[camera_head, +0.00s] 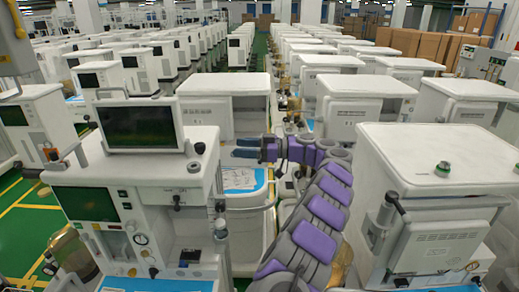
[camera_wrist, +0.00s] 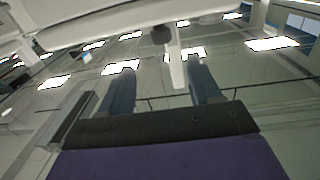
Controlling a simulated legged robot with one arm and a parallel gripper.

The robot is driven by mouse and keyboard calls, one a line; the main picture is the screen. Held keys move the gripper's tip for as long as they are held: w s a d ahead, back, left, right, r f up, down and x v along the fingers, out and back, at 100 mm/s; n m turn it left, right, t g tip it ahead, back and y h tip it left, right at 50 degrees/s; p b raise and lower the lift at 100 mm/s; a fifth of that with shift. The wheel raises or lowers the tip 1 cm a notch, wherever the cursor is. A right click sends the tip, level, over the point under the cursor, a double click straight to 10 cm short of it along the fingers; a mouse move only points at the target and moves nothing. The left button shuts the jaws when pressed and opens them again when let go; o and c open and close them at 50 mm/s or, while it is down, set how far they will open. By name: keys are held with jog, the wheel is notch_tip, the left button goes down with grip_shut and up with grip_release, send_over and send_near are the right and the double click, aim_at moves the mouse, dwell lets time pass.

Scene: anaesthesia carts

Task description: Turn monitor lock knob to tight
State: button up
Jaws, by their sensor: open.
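The monitor (camera_head: 140,126), with a dark screen, stands on top of the front-left white cart (camera_head: 150,180). A small dark knob (camera_head: 194,167) shows at the cart's upper right, beside the monitor; I cannot tell for certain that it is the lock knob, or how tight it is. My gripper (camera_head: 238,148) is to the right of it, apart, with its blue fingers pointing left. In the wrist view my gripper (camera_wrist: 162,80) is open and empty. A dark round knob (camera_wrist: 161,35) and a pale post (camera_wrist: 177,65) show beyond and between the fingers, below a white edge.
A second white cart (camera_head: 435,160) stands close on the right of my arm. A cart with a blue-edged tray (camera_head: 243,192) is behind and below my gripper. Rows of carts fill the back. Green floor (camera_head: 35,220) is free at the far left.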

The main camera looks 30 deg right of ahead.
jog(key=v, duration=0.5)
jog(key=shift+r+b, duration=0.1)
jog(key=shift+b, duration=0.2)
